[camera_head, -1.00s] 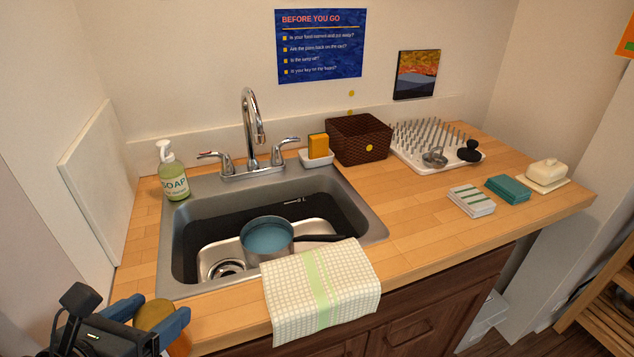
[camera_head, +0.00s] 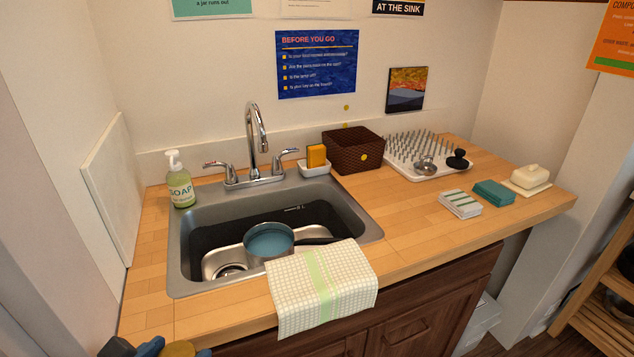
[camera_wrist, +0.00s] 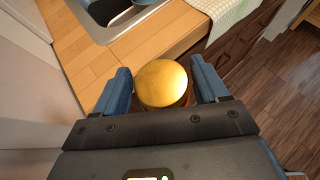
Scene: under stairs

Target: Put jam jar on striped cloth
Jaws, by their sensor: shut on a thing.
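The jam jar shows its round golden lid (camera_wrist: 162,83) between the blue fingers of my gripper (camera_wrist: 163,88) in the wrist view. My gripper is shut on it, in front of the counter's edge at the left. In the head view the lid (camera_head: 180,349) and my gripper (camera_head: 178,352) just show at the bottom left edge; the jar's body is mostly hidden. The striped cloth (camera_head: 460,203), folded, white with green stripes, lies flat on the counter's right side, far from my gripper. Its visible top is bare.
A teal folded cloth (camera_head: 493,192) and a butter dish (camera_head: 530,178) lie right of the striped cloth. A checked towel (camera_head: 320,290) hangs over the front edge by the sink (camera_head: 178,270), which holds a pot (camera_head: 268,240). The counter left of the striped cloth is clear.

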